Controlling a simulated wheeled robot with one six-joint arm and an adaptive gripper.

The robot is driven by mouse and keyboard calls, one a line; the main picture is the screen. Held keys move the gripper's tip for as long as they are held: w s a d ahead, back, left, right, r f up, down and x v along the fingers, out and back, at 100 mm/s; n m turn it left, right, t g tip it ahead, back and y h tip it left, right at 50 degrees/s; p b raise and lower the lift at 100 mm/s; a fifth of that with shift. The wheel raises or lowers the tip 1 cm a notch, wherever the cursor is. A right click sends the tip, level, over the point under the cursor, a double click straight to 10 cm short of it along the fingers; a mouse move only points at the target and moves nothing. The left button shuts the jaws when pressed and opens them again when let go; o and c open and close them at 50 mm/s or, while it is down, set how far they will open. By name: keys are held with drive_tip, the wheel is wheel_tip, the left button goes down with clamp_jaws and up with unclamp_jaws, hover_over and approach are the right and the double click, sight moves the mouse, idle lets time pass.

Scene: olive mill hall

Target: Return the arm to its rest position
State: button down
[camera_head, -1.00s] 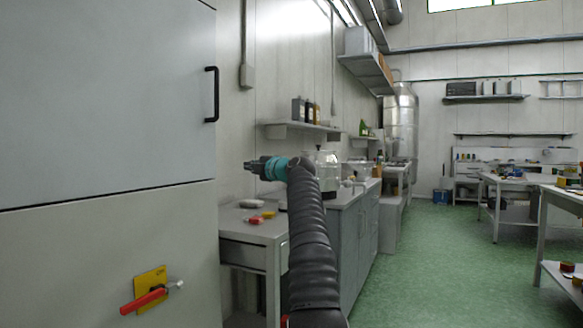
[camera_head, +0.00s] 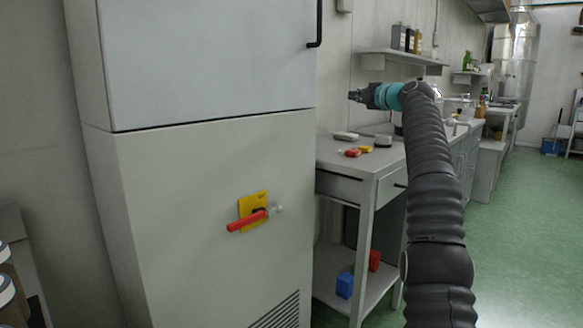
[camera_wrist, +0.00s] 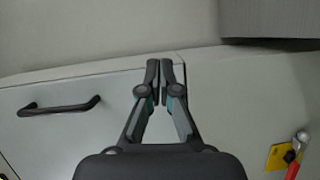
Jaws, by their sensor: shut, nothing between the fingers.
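My gripper (camera_head: 357,96) is at the end of my raised dark arm in the head view, pointing left towards the tall grey cabinet (camera_head: 200,180). In the wrist view my gripper (camera_wrist: 160,66) has its two fingers together with nothing between them. The cabinet's dark door handle (camera_wrist: 60,106) shows to the left of the fingers. A red lever on a yellow plate (camera_head: 252,212) is on the cabinet's lower front. I cannot tell how far the fingertips are from the cabinet.
Right of the cabinet is a workbench (camera_head: 345,168) with small red and yellow items on top. Its lower shelf holds a blue box (camera_head: 345,285) and a red box (camera_head: 374,260). A wall shelf (camera_head: 400,57) carries bottles. Open green floor (camera_head: 525,230) lies to the right.

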drive_tip(key=s+a+f+m+g+h, duration=0.1)
drive_tip(key=s+a+f+m+g, duration=0.2)
drive_tip(key=s, duration=0.5)
drive_tip(key=s+a+f+m+g+h, duration=0.1)
drive_tip(key=s+a+f+m, duration=0.35)
drive_tip(key=s, duration=0.35)
drive_tip(key=s+a+f+m+g+h, duration=0.15)
drive_tip(key=s+m, duration=0.25)
drive_tip(key=s, duration=0.4)
drive_tip(key=s+f+m+g+h, duration=0.1)
drive_tip(key=s+f+m, duration=0.4)
drive_tip(key=s+f, duration=0.9)
drive_tip(key=s+a+f+m+g+h, duration=0.1)
drive_tip(key=s+f+m+g, duration=0.3)
drive_tip(key=s+f, duration=1.1)
drive_tip(key=s+m+h, duration=0.1)
drive_tip(key=s, duration=0.3)
drive_tip(key=shift+s+a+f, duration=0.15)
drive_tip(key=shift+s, duration=0.1)
